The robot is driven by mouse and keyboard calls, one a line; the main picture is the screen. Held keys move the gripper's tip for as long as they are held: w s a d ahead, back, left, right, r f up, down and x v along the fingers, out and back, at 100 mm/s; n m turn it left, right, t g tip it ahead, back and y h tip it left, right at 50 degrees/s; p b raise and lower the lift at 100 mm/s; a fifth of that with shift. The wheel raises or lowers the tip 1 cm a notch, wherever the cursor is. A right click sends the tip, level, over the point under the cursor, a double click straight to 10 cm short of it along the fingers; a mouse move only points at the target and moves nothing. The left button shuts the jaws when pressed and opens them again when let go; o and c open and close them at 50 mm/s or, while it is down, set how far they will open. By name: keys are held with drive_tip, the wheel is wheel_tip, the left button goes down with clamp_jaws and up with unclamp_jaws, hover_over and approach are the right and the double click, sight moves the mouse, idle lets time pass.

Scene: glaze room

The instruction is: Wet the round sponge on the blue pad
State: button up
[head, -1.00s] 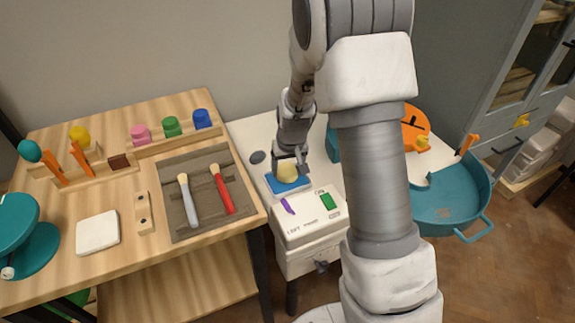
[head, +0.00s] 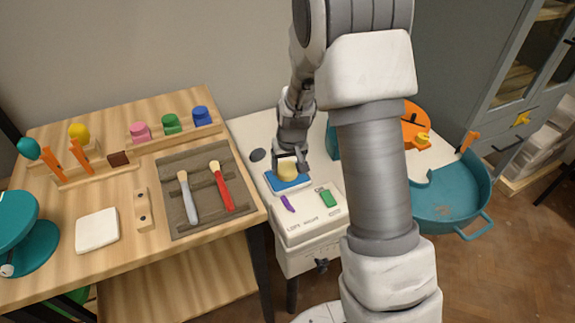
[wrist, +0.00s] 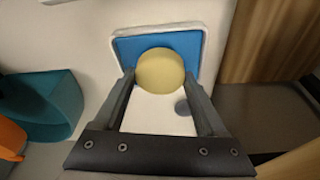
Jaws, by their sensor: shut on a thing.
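The round sponge (head: 287,171) is pale yellow and sits between the fingers of my gripper (head: 290,166), which is shut on it. The blue pad (head: 290,184) lies in a white-rimmed tray on the white unit, directly under the sponge in the head view. In the wrist view the sponge (wrist: 160,72) is between the fingertips of my gripper (wrist: 160,80) and covers the near middle edge of the blue pad (wrist: 190,46). The sponge is at or just above the pad; I cannot tell whether it presses into it.
A purple piece (head: 288,203) and a green piece (head: 328,198) are on the white unit's front. The wooden table (head: 110,190) at left holds brushes (head: 221,185), coloured cups and a white block (head: 97,230). A teal basin (head: 450,211) stands at right.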

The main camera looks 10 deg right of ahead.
sight(287, 168)
drive_tip(key=shift+f+b, duration=0.3)
drive_tip(key=shift+f, duration=0.1)
idle(1.2)
drive_tip(key=shift+r+p, duration=2.45)
drive_tip(key=shift+r, duration=1.1)
drive_tip(key=shift+r, duration=0.4)
wheel_tip(287, 168, up, 7)
drive_tip(key=p, duration=0.5)
drive_tip(key=s+r+p, duration=0.1)
drive_tip(key=s+p, duration=0.4)
drive_tip(key=s, duration=0.3)
drive_tip(key=shift+r+p, duration=0.15)
drive_tip(key=shift+p, duration=0.15)
